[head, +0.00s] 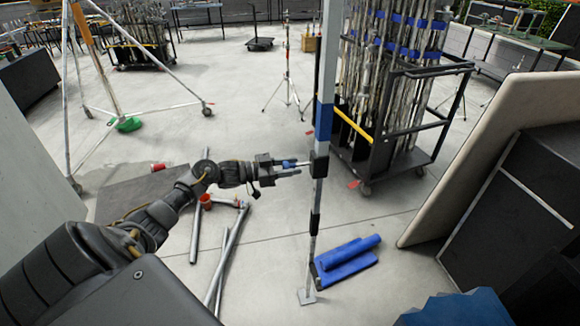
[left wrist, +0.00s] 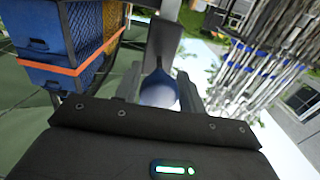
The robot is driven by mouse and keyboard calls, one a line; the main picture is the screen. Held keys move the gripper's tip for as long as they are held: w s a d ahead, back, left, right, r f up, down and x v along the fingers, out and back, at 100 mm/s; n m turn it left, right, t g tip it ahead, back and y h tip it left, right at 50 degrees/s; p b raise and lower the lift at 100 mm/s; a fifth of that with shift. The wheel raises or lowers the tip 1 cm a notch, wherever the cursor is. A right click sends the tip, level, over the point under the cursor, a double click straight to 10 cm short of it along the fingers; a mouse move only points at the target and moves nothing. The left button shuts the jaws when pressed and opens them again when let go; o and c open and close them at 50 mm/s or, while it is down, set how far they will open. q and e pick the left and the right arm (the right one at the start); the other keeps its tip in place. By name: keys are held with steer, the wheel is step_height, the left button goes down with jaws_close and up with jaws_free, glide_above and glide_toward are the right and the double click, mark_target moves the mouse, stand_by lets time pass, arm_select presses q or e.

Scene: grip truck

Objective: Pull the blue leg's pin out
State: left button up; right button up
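The tall leg (head: 323,90), grey with a blue band, stands nearly upright on a small foot plate in the head view. A dark collar (head: 319,165) sits partway up it. My left gripper (head: 294,168) reaches in from the left, level with this collar. A small blue knob (head: 288,163), which looks like the pin's handle, lies between its fingers. In the left wrist view the rounded blue knob (left wrist: 158,92) sits between the two grey fingers, which look apart with narrow gaps beside it. Contact is hard to tell. My right gripper is not in view.
Loose metal tubes (head: 228,255) and blue pads (head: 346,260) lie on the floor near the leg. A cart of poles (head: 385,110) stands behind it. A leaning panel (head: 490,150) is at right, a tripod (head: 72,130) at left.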

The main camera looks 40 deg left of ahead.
arm_select(q)
steer(key=shift+o, duration=1.2)
steer(key=shift+a, duration=0.1)
steer(key=shift+s, duration=0.1)
steer(key=b+v, duration=0.3)
steer(key=v, duration=0.7)
steer(key=shift+s+a, duration=0.2)
steer(key=shift+s, duration=0.05)
